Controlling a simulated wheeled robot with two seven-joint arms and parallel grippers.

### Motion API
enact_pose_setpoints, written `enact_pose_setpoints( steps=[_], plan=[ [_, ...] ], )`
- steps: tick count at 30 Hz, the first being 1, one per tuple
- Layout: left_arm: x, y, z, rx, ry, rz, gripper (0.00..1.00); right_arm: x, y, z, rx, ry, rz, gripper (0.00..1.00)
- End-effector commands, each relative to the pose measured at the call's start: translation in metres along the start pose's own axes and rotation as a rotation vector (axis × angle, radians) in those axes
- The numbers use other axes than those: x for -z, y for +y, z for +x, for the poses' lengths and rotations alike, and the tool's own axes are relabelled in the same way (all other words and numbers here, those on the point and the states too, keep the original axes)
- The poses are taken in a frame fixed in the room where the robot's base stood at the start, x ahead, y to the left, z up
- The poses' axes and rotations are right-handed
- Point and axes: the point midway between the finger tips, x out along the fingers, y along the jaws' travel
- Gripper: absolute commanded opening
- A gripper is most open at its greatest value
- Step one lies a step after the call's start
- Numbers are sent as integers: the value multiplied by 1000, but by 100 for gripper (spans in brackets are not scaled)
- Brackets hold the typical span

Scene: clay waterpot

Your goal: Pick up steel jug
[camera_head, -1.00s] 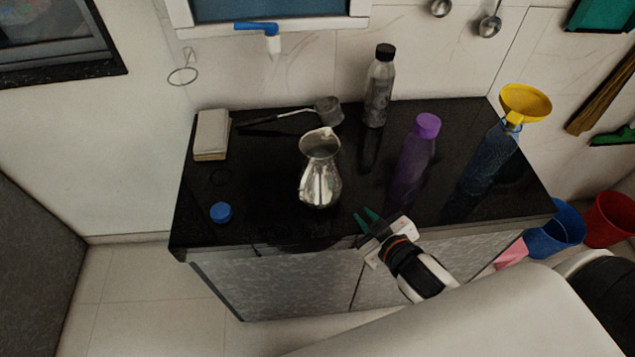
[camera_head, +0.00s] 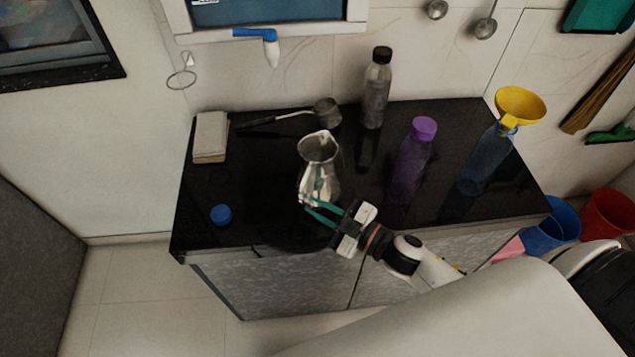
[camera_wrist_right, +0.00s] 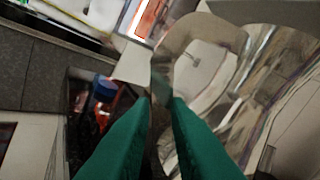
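The steel jug (camera_head: 322,184) stands upright on the black counter, shiny, with a wide mouth facing up. In the right wrist view its body (camera_wrist_right: 225,80) fills the right side and its curved handle (camera_wrist_right: 168,62) shows at the fingertips. My right gripper (camera_head: 306,203) has its green fingers apart, in front of the jug's lower body. In the wrist view the fingers (camera_wrist_right: 161,100) reach toward the handle, whose lower part lies in line with the gap between them. I cannot tell if they touch it. My left gripper is out of view.
On the counter (camera_head: 235,235) stand a purple bottle (camera_head: 412,165), a grey bottle (camera_head: 376,92) and a blue bottle with a yellow funnel (camera_head: 519,104). A long-handled pot (camera_head: 327,111) lies behind the jug. A blue cap (camera_head: 221,215) is at the left; the front left is clear.

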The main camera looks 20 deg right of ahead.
Motion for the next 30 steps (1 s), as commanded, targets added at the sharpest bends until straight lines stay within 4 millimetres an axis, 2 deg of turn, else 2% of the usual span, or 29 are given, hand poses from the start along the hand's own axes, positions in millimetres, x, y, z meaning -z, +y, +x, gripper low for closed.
enact_pose_setpoints(
  steps=[5, 12, 15, 22, 23, 25, 26, 30],
  plan=[
    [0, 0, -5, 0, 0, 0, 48, -1, -1, 13, 1, -1, 2, 16],
    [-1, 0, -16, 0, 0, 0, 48, 0, -3, 48, 2, -1, 2, 16],
    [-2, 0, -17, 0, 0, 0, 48, 0, -2, 56, 0, 0, 1, 16],
    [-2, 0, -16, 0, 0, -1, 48, 2, -1, 57, 0, 1, 1, 16],
    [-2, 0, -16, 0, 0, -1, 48, 2, -1, 57, 0, 1, 1, 14],
    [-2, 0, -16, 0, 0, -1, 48, 2, -1, 57, 0, 1, 1, 2],
    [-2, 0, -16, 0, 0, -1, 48, 2, -1, 57, 0, 1, 1, 0],
    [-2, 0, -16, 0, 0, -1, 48, 2, -1, 57, 0, 1, 1, 0]
  ],
)
